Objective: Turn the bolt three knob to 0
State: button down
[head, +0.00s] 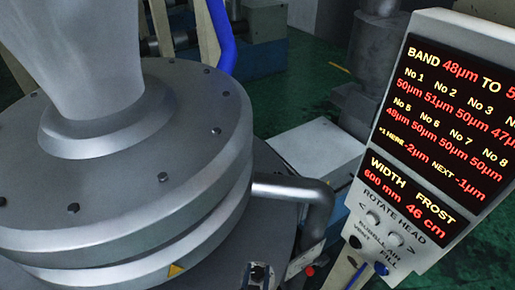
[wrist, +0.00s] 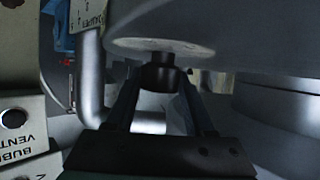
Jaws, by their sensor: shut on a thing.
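In the wrist view a dark round knob (wrist: 160,72) projects from the underside of a grey metal body (wrist: 250,50). My gripper (wrist: 162,84) has its two dark fingers closed on this knob from either side. No number or scale is legible on the knob, so I cannot tell which bolt it is or its setting. In the head view the large round metal die (head: 150,140) has several small dark bolts around its top. My gripper does not show there. The display panel (head: 440,120) has red and yellow readings, including "HERE -2µm" and "NEXT -1µm".
A bent grey pipe (head: 320,205) leaves the die on the right in the head view and also runs left of my gripper in the wrist view (wrist: 90,75). A vent panel (wrist: 20,120) stands close on the left there. Green floor (head: 310,90) shows beyond.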

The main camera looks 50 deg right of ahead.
jog(key=shift+m+g+h, duration=0.3)
jog(key=shift+m+g, duration=0.3)
jog(key=shift+s+f+m+g, duration=0.1)
jog(key=shift+m+g, duration=0.2)
jog(key=shift+g, duration=0.1)
jog(key=shift+c, duration=1.3)
grip_release()
jog(key=shift+h, duration=0.3)
jog(key=shift+a+r+p, duration=0.25)
jog(key=shift+a+p, duration=0.05)
jog(key=shift+p, duration=0.1)
jog(key=p+v, duration=0.4)
jog(key=v, duration=0.7)
jog(key=shift+s+d+p, duration=0.1)
jog(key=shift+s+p, duration=0.05)
jog(key=shift+p, duration=0.25)
jog(key=shift+s+a+r, duration=0.2)
jog(key=shift+s+a, duration=0.1)
jog(key=shift+a, duration=0.2)
